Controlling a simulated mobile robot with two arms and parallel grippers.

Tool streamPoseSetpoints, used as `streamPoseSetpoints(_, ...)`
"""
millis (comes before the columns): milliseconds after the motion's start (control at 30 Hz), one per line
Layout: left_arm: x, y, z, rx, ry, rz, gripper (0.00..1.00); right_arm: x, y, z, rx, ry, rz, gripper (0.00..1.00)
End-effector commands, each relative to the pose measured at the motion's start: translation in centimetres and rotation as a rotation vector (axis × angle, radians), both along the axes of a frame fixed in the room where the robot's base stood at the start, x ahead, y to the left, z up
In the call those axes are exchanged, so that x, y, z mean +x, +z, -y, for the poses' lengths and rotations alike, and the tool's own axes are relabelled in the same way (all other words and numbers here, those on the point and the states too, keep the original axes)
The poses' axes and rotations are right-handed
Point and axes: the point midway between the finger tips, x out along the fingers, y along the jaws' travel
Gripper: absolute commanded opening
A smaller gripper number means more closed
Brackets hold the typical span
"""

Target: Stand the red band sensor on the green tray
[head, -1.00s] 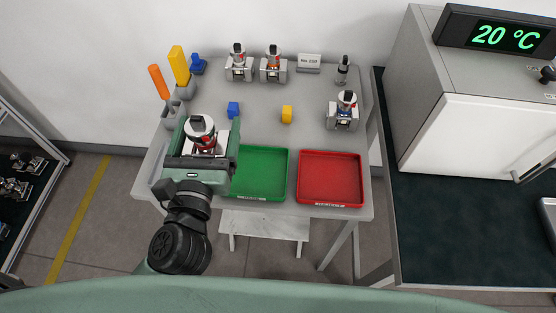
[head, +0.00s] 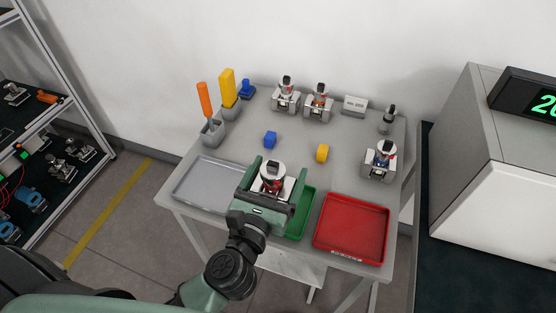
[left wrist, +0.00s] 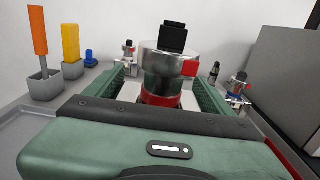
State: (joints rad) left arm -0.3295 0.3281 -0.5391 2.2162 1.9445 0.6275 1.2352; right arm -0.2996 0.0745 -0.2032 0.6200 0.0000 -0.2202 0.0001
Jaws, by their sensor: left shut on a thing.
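The red band sensor (head: 271,178), a silver cylinder with a dark top and a red band, is upright between the fingers of my left gripper (head: 280,176). In the left wrist view the sensor (left wrist: 165,66) stands between the green fingers, with its red band low behind the palm. The green tray (head: 300,222) lies at the table's front. My left gripper hides its left part, and the sensor appears over or just behind that hidden part; its height above the table cannot be told. My right gripper is not in view.
A grey tray (head: 208,183) lies left and a red tray (head: 351,228) right of the green one. Other sensors stand in holders at the back (head: 318,105) and right (head: 379,163).

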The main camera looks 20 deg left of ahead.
Motion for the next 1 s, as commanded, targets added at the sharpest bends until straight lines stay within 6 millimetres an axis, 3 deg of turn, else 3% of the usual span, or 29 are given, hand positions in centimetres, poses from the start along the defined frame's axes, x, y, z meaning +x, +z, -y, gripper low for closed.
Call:
streamPoseSetpoints(100,0.1,-2.0,0.0,0.001,0.000,0.007,0.11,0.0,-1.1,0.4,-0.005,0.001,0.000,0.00)
streamPoseSetpoints(367,0.1,-3.6,0.0,-0.001,0.000,0.008,0.11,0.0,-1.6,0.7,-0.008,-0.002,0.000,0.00)
streamPoseSetpoints(633,0.1,-7.1,0.0,0.001,0.000,0.007,0.11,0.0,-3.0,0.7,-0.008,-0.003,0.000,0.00)
streamPoseSetpoints(1000,0.1,-7.4,0.0,-0.001,0.000,0.009,0.11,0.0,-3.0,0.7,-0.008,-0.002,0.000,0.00)
